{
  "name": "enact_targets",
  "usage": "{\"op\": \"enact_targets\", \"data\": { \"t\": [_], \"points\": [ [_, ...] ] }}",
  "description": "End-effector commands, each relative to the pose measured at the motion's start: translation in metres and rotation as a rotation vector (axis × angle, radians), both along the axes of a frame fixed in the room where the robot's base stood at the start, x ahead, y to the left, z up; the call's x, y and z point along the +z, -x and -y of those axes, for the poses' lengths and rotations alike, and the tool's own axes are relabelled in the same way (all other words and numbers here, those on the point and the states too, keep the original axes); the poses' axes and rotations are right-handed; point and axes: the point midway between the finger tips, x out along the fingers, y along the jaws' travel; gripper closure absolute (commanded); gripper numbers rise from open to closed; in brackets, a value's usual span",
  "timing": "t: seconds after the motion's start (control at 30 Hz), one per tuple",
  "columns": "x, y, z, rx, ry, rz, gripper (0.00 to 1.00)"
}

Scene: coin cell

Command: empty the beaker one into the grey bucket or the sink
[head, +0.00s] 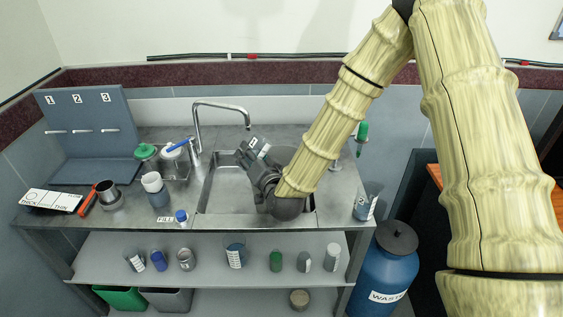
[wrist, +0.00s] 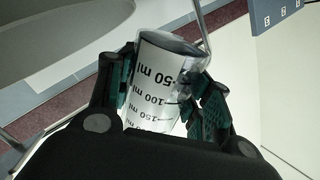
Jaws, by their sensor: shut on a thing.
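My gripper (wrist: 165,100) is shut on a clear beaker (wrist: 155,85) with a white printed scale, its fingers on either side. The scale reads 50, 100 and 150 ml and appears upside down in the wrist view. I cannot read a number naming the beaker or tell what is in it. In the head view my gripper (head: 256,156) is over the sink (head: 225,190), right of the tap, and the beaker is mostly hidden there. A grey bucket (head: 166,301) stands under the shelf at lower left, beside a green one (head: 120,298).
A curved tap (head: 222,106) rises behind the sink. Cups, a white-lidded bottle (head: 181,216) and green-lidded jar stand left of it. Another beaker (head: 367,202) stands at the counter's right end. A blue waste drum (head: 384,270) stands on the floor at right. Several containers line the shelf (head: 205,262).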

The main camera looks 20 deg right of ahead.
Motion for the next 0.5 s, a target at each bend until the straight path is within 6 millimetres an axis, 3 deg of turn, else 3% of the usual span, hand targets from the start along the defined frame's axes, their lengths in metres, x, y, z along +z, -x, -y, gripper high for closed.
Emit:
{"op": "enact_targets", "data": {
  "t": [0.5],
  "points": [
    [0.0026, 0.0, 0.0001, 0.0, -0.118, -0.03, 0.76]
  ]
}}
